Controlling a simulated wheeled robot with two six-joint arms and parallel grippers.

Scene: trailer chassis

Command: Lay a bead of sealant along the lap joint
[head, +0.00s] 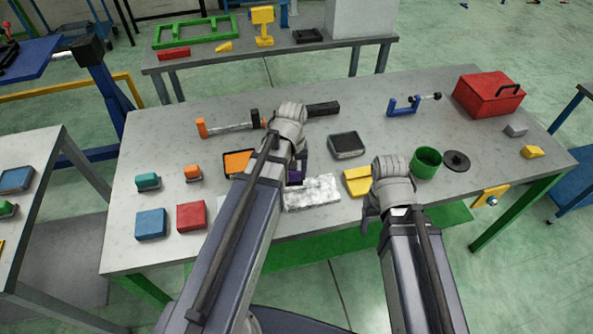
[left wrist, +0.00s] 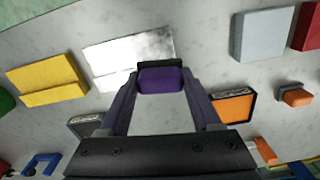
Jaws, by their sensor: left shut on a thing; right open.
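A silvery, mottled metal panel (head: 312,194) lies flat near the front middle of the table. In the left wrist view this panel (left wrist: 130,55) shows a seam line across it. My left gripper (left wrist: 160,88) is shut on a small purple block with a dark edge (left wrist: 160,78), over or beside the panel's near edge; I cannot tell if it touches. In the head view the purple block (head: 295,177) is partly hidden by my wrist. An orange-tipped, grey and black tool (head: 228,125) lies at the back left. My right gripper (head: 367,213) is open at the front edge, its fingers mostly hidden.
A yellow block (head: 357,181), a green cup (head: 427,162) and a dark disc (head: 456,161) lie right of the panel. An orange-lined tray (head: 238,163) and a dark tray (head: 346,145) are nearby. A red toolbox (head: 489,95) stands at the back right.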

